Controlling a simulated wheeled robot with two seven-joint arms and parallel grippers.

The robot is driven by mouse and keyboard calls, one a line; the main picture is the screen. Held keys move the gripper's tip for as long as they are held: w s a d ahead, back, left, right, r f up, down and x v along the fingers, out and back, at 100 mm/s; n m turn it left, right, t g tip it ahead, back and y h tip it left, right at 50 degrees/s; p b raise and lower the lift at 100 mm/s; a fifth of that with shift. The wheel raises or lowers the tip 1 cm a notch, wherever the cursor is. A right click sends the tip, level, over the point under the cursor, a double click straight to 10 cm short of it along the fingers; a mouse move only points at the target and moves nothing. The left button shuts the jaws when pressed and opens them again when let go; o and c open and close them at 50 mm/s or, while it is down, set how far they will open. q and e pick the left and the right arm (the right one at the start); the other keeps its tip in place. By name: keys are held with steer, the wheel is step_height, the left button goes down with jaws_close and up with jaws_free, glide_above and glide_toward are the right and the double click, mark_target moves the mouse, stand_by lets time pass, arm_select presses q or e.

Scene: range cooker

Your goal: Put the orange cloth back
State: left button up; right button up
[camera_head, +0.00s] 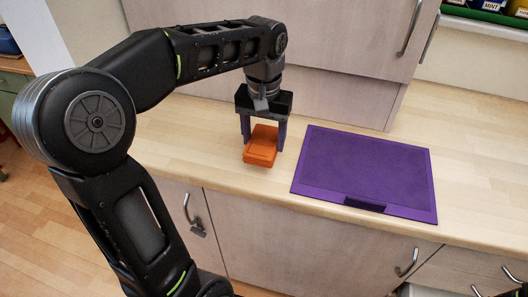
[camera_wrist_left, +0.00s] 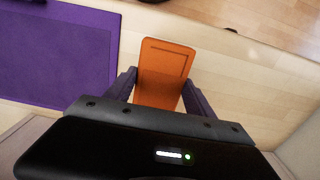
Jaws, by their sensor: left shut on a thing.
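The orange cloth (camera_head: 261,146) is a small folded rectangle at the counter's front part, left of a purple mat. My left gripper (camera_head: 263,138) points down over it, with one purple finger on each side, and is shut on it. In the left wrist view the cloth (camera_wrist_left: 164,70) lies between the two fingers of my left gripper (camera_wrist_left: 158,92) and sticks out beyond them. I cannot tell whether the cloth touches the counter or is just above it. My right gripper is not in view.
The purple mat (camera_head: 365,168) lies flat on the wooden counter (camera_head: 470,150), with a dark tab at its front edge; it also shows in the left wrist view (camera_wrist_left: 55,55). Cabinets with handles stand behind and below the counter. Bare counter lies right of the mat.

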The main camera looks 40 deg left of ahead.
mark_target(264, 151)
arm_select(q)
steer(key=shift+f, duration=0.25)
steer(key=shift+f, duration=1.85)
steer(key=shift+f, duration=0.15)
steer(key=o, duration=1.3)
